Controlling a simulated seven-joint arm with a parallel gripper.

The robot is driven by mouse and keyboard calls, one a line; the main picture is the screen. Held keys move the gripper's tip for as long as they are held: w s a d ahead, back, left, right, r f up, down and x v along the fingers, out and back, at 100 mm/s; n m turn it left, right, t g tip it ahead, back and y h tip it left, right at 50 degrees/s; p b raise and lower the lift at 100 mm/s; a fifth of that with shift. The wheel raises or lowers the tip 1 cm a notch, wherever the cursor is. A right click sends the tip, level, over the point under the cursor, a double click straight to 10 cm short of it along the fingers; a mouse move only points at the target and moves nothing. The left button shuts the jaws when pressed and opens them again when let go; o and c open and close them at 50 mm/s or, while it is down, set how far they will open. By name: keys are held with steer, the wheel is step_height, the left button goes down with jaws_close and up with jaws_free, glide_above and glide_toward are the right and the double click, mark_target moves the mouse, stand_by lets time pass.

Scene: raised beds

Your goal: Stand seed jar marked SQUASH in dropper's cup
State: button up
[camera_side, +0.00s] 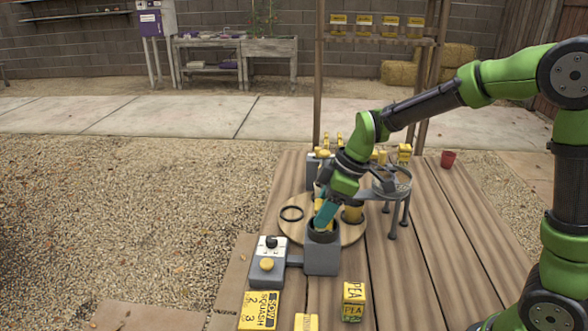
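My gripper (325,213) points down and left, with its teal fingers just above the dark round cup (322,235) on the grey dropper block (321,259). I cannot tell from this side whether the fingers are open or shut on something. A yellow-labelled shape (319,196) shows beside the fingers; it may be a jar held or one standing behind. Another yellow and dark jar (352,213) stands on the round wooden board behind the cup. No jar label reading SQUASH can be made out. A yellow card (259,310) in front reads "SOW SQUASH 2 3".
A control box (268,260) with a dial and yellow button joins the dropper block on the left. A yellow PEA block (353,301) stands in front. A grey legged stand (391,185) is right of my gripper.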

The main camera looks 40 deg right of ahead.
steer(key=o, duration=0.4)
steer(key=v, duration=1.1)
steer(key=shift+s+a+f+m+t+h, duration=0.15)
steer(key=shift+s+m+t, duration=0.5)
steer(key=shift+s+m, duration=1.65)
steer(key=shift+s+a+r+m+t+h, duration=0.2)
steer(key=shift+s+m+t, duration=0.5)
steer(key=shift+s+m, duration=1.6)
steer(key=shift+s+d+f+m+t+h, duration=0.2)
steer(key=shift+s+m+t, duration=0.45)
steer(key=shift+s+m, duration=1.65)
steer(key=shift+s+a+n, duration=0.15)
steer(key=shift+s+n, duration=0.15)
steer(key=shift+n, duration=0.1)
